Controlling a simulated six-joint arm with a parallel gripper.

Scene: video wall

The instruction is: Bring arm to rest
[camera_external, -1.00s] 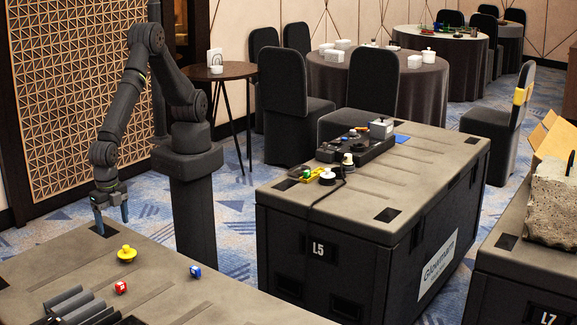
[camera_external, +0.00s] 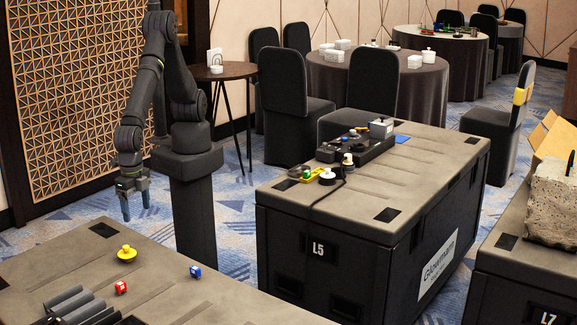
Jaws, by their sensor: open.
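My arm stands on its dark pedestal at the left, folded with the upper links raised and the forearm hanging down. My gripper (camera_external: 135,204) points downward with its two blue fingers apart and nothing between them. It hangs at the far edge of the near grey case top (camera_external: 190,300), in the picture just above and beyond the yellow knob-shaped piece (camera_external: 127,253). I cannot tell its exact height over the case.
Another case (camera_external: 420,165), labelled L5, carries a dark device (camera_external: 355,147) and small parts. A round side table (camera_external: 220,71) stands behind my arm.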

